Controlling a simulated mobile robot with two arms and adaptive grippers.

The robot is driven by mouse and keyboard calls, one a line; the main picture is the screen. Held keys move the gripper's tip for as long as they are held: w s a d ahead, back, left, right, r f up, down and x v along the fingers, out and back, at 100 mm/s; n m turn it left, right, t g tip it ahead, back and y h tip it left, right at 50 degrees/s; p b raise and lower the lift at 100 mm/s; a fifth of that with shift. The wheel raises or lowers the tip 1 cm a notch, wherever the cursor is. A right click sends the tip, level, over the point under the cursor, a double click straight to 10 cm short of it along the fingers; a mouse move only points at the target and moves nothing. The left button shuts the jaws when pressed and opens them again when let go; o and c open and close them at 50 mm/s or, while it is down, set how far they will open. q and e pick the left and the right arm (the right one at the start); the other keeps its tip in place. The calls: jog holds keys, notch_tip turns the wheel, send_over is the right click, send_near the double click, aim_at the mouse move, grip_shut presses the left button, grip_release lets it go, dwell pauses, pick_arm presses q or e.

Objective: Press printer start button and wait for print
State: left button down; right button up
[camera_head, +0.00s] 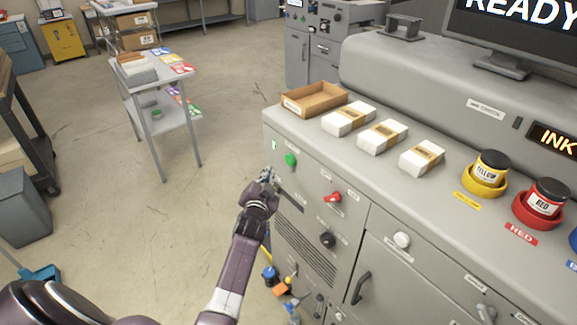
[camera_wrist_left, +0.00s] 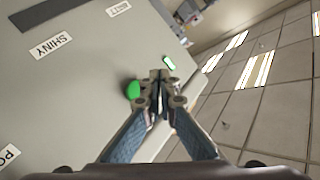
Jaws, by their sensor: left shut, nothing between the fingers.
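The printer is a grey cabinet (camera_head: 330,215) along the right side of the head view. A round green button (camera_head: 291,160) sits on its front panel near the left end; it also shows in the left wrist view (camera_wrist_left: 133,90). My left gripper (camera_head: 267,176) is shut and empty, just left of and below the green button in the head view. In the left wrist view its fingertips (camera_wrist_left: 158,78) are beside the button; I cannot tell whether they touch the panel. The monitor (camera_head: 520,35) reads "READY". My right gripper is not in view.
A red switch (camera_head: 332,197) and black knob (camera_head: 327,240) are on the same panel. An open cardboard tray (camera_head: 313,99), white packs (camera_head: 382,136), a yellow ink pot (camera_head: 488,172) and a red one (camera_head: 541,203) stand on top. A grey cart (camera_head: 150,75) stands left; floor between is clear.

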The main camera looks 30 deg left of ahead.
aim_at(286, 159)
pick_arm(q)
jog(key=shift+w+d+b, duration=0.3)
jog(key=shift+w+b, duration=0.1)
jog(key=shift+w, duration=0.3)
jog(key=shift+w+d+b, duration=0.3)
jog(key=shift+w+b, duration=0.05)
jog(key=shift+w, duration=0.35)
jog(key=shift+w+d+b, duration=0.3)
jog(key=shift+w+b, duration=0.1)
jog(key=shift+w, duration=0.3)
jog(key=shift+w+d, duration=0.15)
jog(key=shift+w, duration=0.25)
jog(key=shift+w+d+b, duration=0.2)
jog(key=shift+w+b, duration=0.3)
jog(key=shift+b, duration=0.25)
dwell(0.6)
jog(key=shift+s+a+p, duration=0.35)
jog(key=shift+s+p, duration=0.5)
jog(key=shift+s, duration=0.05)
